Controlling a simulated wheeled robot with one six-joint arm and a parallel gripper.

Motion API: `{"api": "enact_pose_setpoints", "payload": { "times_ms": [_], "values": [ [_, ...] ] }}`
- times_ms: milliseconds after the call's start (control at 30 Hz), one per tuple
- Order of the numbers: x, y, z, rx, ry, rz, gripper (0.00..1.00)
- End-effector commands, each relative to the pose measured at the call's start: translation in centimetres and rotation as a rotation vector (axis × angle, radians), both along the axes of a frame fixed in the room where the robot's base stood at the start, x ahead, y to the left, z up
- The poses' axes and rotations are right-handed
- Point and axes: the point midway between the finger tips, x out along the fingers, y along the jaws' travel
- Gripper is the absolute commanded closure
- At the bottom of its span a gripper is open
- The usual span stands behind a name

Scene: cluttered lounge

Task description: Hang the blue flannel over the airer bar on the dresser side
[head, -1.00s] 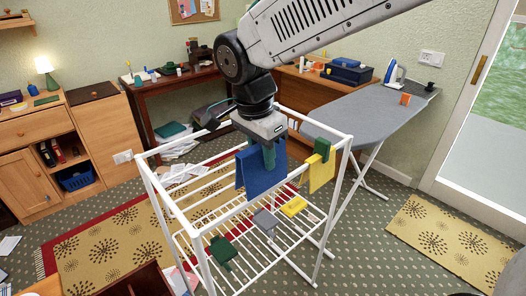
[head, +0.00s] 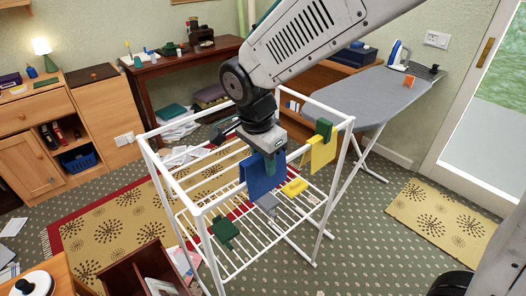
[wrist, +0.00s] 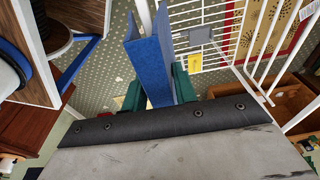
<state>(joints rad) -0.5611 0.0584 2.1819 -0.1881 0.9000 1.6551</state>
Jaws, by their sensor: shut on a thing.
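The blue flannel (head: 258,180) hangs folded from my gripper (head: 270,160), which is shut on its upper part. In the wrist view the flannel (wrist: 149,68) shows as a folded sheet between green fingers (wrist: 157,88). The white airer (head: 172,189) stands under and around it. In the head view the flannel overlaps the airer's near top bar; I cannot tell whether it touches or straddles that bar. A wooden cabinet with drawers (head: 32,113), possibly the dresser, stands at the far left.
Another green item (head: 224,232), a grey one and a yellow one are on the lower rack. An ironing board (head: 345,98) with an iron stands behind, right. Papers lie on the floor.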

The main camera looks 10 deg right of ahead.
Motion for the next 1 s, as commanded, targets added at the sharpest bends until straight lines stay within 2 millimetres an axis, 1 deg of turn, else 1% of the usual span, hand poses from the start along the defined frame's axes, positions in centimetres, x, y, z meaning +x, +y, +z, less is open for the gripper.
{"api": "enact_pose_setpoints", "payload": {
  "times_ms": [300,500,700,1000],
  "values": [
    [0.0,0.0,-2.6,0.000,0.002,-0.001,0.88],
    [0.0,0.0,-4.0,0.000,0.002,0.000,0.88],
    [0.0,0.0,-4.7,-0.001,0.001,0.000,0.88],
    [0.0,0.0,-4.8,0.000,0.000,0.000,0.88]
  ]
}}
